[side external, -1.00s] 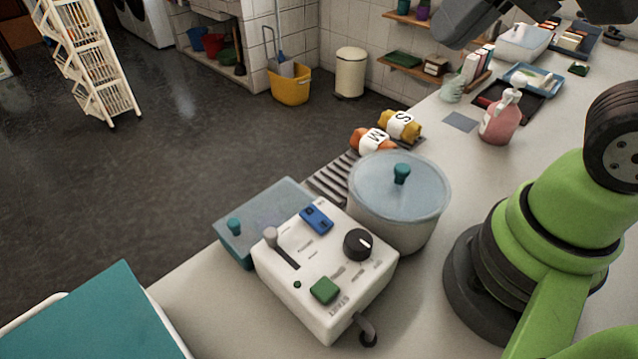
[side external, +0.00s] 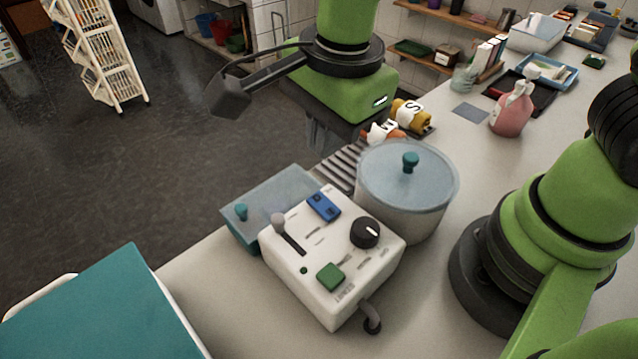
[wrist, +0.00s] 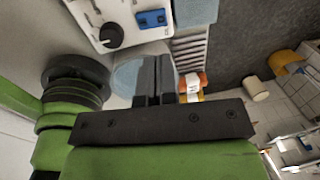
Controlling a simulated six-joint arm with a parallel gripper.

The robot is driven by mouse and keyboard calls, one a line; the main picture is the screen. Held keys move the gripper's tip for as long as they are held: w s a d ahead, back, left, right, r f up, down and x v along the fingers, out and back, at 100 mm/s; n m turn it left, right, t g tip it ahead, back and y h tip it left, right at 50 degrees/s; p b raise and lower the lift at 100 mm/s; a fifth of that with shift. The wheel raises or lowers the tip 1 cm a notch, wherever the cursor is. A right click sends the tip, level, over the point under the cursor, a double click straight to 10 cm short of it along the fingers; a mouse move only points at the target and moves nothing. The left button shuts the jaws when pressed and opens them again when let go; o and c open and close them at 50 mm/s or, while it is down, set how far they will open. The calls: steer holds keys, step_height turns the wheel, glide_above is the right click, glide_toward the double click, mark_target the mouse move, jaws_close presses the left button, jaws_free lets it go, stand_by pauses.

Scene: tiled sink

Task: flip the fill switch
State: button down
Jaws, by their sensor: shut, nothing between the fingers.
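The white control box (side external: 330,262) stands on the counter, its switch labels too small to read. On its top sit a blue rocker switch (side external: 323,207), a grey-knobbed lever in a slot (side external: 280,222), a black dial (side external: 365,232) and a green button (side external: 330,277). My gripper (side external: 328,146) hangs above and behind the box, apart from it, fingers shut and empty. In the wrist view the shut fingers (wrist: 153,62) point toward the box, with the blue switch (wrist: 152,19) ahead of them.
A lidded pot (side external: 408,195) stands right of the box, its teal knob sticking up. A pink soap bottle (side external: 512,110) stands farther right.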

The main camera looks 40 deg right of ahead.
mark_target(318, 199)
steer(key=f, duration=0.3)
steer(key=w+f, duration=0.1)
steer(key=f, duration=0.5)
steer(key=shift+w+f, duration=0.15)
steer(key=shift+f, duration=0.1)
